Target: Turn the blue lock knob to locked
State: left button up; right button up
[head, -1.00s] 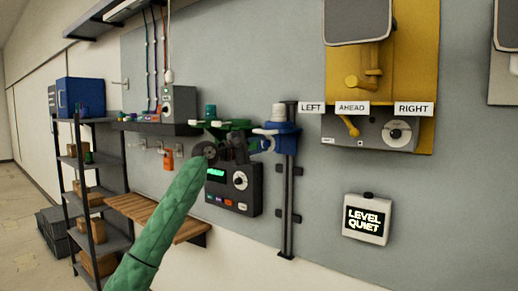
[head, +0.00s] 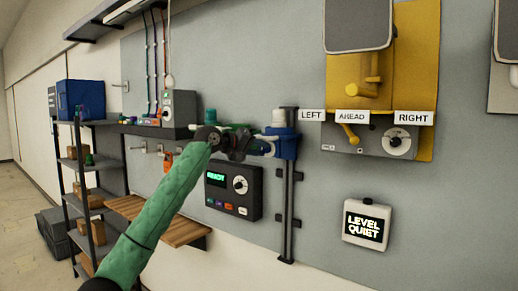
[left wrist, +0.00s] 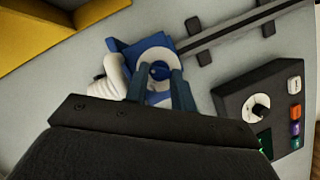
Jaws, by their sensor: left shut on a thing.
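The blue lock knob (left wrist: 158,71) shows in the left wrist view as a small round blue part in a pale ring on a blue holder (left wrist: 128,50). In the head view the blue holder (head: 286,147) sits on a dark vertical rail, with a white cap on top. My left gripper (head: 262,146) reaches it from the left. In the left wrist view its two fingers (left wrist: 158,80) are shut on the knob, one on each side. The knob's marks and its exact turn angle are hidden or too small to tell. My right gripper is not in view.
A dark control box (head: 233,190) with a lit READY display is below my left arm. A yellow mount (head: 422,70) with LEFT, AHEAD and RIGHT labels is to the right. A LEVEL QUIET sign (head: 366,223) hangs lower right. A wooden shelf (head: 160,222) juts out at left.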

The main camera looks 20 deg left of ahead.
pick_arm(q)
jog(key=shift+m+y, duration=0.4)
jog(key=shift+m, duration=0.3)
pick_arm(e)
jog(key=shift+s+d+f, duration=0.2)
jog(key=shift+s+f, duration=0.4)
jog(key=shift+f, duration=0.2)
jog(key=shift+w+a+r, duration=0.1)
pick_arm(q)
jog(key=o, duration=1)
jog(key=shift+a, duration=0.2)
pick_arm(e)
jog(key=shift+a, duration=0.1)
